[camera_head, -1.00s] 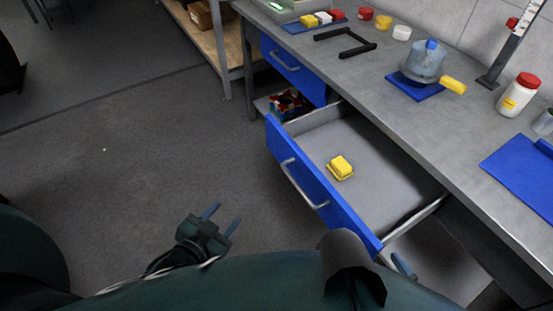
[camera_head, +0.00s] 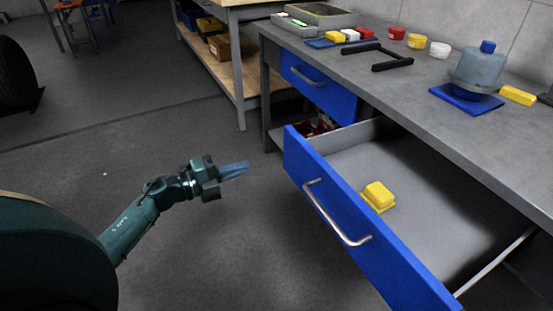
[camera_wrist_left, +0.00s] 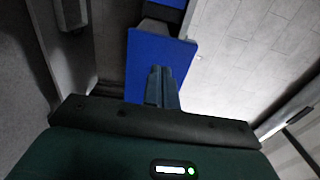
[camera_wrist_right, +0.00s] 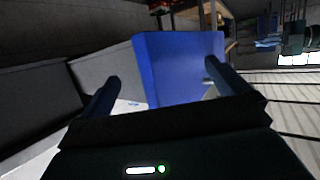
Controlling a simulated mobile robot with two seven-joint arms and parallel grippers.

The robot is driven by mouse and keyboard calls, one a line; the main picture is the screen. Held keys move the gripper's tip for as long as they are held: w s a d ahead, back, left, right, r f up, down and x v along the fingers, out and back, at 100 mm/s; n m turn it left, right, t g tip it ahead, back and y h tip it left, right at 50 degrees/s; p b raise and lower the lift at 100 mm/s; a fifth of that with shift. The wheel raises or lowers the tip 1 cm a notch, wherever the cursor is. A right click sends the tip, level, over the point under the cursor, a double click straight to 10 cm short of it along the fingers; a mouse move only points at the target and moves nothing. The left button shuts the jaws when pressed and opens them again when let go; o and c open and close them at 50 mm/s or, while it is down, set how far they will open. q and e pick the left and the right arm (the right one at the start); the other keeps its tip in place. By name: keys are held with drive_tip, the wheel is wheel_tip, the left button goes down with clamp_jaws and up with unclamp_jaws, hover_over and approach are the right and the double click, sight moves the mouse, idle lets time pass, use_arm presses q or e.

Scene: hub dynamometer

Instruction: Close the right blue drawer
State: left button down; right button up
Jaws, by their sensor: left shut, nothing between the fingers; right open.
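The right blue drawer (camera_head: 352,222) is pulled far out of the grey workbench in the head view, its metal handle (camera_head: 335,215) on the front. A yellow block-like object (camera_head: 378,195) lies inside it. My left gripper (camera_head: 238,170) is shut and empty, to the left of the drawer front and apart from it. The left wrist view shows its closed fingers (camera_wrist_left: 162,85) against a blue panel. My right gripper is out of the head view. In the right wrist view its fingers (camera_wrist_right: 160,90) are spread, with a blue drawer front (camera_wrist_right: 182,68) beyond them; contact cannot be told.
A second blue drawer (camera_head: 318,85) sits shut further left in the bench. A wooden shelf unit (camera_head: 225,70) stands behind. The floor left of the drawer is clear.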

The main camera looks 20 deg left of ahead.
sight(286, 154)
use_arm(q)
drive_tip(key=b+x, duration=0.1)
drive_tip(key=x, duration=0.9)
drive_tip(key=shift+d, duration=0.1)
use_arm(e)
drive_tip(key=shift+w+a+f, duration=0.1)
drive_tip(key=shift+a+f, duration=0.1)
drive_tip(key=shift+f, duration=0.45)
use_arm(q)
drive_tip(key=shift+w+f, duration=0.1)
drive_tip(key=shift+w, duration=0.05)
